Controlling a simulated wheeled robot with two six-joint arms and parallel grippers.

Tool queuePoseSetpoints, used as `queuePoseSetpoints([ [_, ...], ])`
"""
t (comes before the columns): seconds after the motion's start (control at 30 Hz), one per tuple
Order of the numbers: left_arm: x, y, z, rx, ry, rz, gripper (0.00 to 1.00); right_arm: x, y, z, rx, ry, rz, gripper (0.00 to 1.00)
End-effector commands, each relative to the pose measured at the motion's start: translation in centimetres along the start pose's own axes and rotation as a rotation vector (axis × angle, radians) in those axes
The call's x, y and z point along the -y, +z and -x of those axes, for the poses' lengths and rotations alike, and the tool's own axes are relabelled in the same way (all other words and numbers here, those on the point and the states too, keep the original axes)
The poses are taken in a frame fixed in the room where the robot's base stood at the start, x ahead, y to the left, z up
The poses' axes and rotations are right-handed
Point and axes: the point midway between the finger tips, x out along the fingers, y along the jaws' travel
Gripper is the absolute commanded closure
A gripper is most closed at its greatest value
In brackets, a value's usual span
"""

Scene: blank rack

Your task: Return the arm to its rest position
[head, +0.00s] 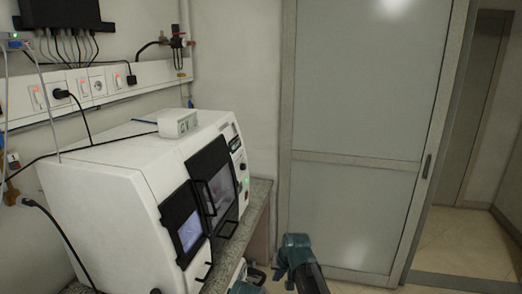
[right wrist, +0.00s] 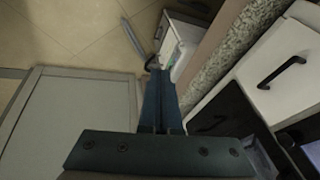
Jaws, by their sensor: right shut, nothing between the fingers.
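My right gripper (right wrist: 158,76) shows in the right wrist view, its two long dark blue fingers together with nothing between them. It is in the open space in front of the counter, apart from the white machine. In the head view, teal and black parts of my arm (head: 297,262) stand at the bottom middle, right of the counter; the fingertips cannot be made out there. My left gripper is not in view.
A white machine (head: 105,190) with black door handles stands on a granite counter (head: 256,196). The counter edge (right wrist: 222,48) runs close beside the right gripper. A grey sliding door (head: 360,90) is behind.

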Motion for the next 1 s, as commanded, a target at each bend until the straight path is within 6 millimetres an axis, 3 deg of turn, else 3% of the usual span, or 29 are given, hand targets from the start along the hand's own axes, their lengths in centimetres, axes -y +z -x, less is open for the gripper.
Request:
queuePoseSetpoints([
  [0.03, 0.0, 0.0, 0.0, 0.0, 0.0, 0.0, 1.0, -2.3, 3.2, 1.2, 0.03, 0.03, 0.008, 1.0],
  [0.1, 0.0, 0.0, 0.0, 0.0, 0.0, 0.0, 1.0, -4.3, 5.6, 2.1, 0.069, 0.064, 0.022, 1.0],
  [0.3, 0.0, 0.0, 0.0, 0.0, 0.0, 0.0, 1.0, -8.6, 11.1, 4.3, 0.158, 0.132, 0.046, 1.0],
  [0.6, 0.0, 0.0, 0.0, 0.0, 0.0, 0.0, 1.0, -12.7, 18.1, 7.3, 0.268, 0.2, 0.067, 1.0],
  [0.77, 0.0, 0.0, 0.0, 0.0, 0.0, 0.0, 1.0, -9.3, 18.7, 6.7, 0.301, 0.204, 0.154, 1.0],
  [1.0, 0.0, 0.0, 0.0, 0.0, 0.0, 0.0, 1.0, -5.3, 21.2, 6.7, 0.355, 0.222, 0.279, 1.0],
])
